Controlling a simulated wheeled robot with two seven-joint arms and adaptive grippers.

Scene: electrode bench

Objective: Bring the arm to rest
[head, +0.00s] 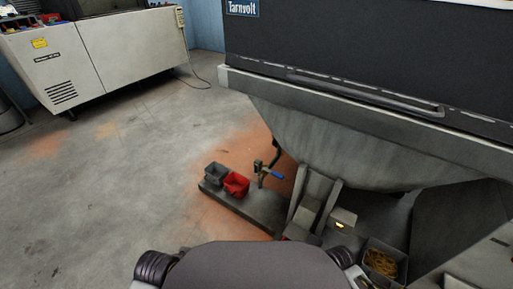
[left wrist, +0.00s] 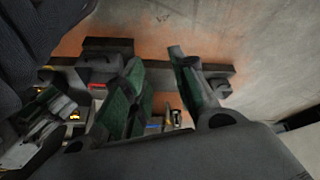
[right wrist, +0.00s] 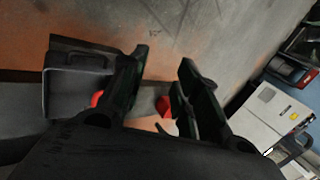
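My left gripper (left wrist: 155,58) shows in the left wrist view with its two dark green-padded fingers apart and nothing between them. My right gripper (right wrist: 163,58) shows in the right wrist view, also with fingers apart and empty. How far the grippers are from the bins I cannot tell.
A large dark Tarnvolt machine (head: 350,55) overhangs the right. A box of yellow pieces (head: 366,276) stands front right. Floor at left is clear.

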